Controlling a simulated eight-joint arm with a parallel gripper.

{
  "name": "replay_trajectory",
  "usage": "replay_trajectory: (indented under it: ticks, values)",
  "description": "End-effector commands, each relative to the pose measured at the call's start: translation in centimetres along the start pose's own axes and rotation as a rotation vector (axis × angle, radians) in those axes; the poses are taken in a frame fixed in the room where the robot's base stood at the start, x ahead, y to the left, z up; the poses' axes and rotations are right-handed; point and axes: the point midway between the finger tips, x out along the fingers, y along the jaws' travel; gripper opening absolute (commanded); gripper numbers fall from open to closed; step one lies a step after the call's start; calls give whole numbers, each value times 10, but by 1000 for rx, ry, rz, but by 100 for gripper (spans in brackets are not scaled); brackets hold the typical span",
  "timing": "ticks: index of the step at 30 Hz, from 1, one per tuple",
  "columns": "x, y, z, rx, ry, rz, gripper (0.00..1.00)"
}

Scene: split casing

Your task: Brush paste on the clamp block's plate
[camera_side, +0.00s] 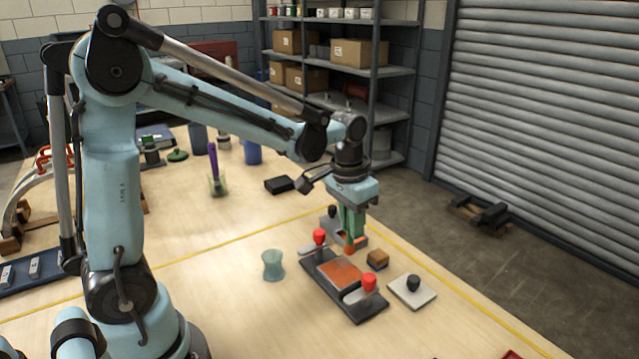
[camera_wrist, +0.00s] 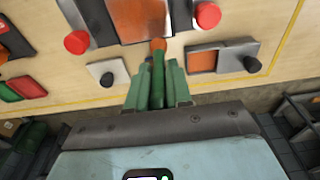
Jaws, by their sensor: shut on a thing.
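The clamp block is a dark base (camera_side: 318,272) with a copper-orange plate (camera_side: 340,272) between two red-knobbed clamps (camera_side: 369,283). The plate also shows at the top of the wrist view (camera_wrist: 138,16). My gripper (camera_side: 350,225) points down beyond the block's far edge. Its green fingers are shut on a green brush (camera_wrist: 158,78) with an orange tip (camera_wrist: 158,45). In the wrist view the tip appears just off the plate's near edge. I cannot tell its height or see contact. No paste coat can be made out on the plate.
A white plate with a black knob (camera_side: 412,291) and a small brown block (camera_side: 377,260) lie close by. A grey piece with a black knob (camera_wrist: 251,65) is on the other side. A teal cup (camera_side: 273,265) stands left. A glass with a purple item (camera_side: 217,183) is farther back.

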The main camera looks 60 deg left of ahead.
Motion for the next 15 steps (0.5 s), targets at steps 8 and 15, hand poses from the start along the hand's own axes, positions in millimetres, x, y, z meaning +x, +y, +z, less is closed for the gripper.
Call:
replay_trajectory:
  ticks: [8,15]
  values:
    - [5,0,0,0,0,0,0]
    - [9,0,1,0,0,0,0]
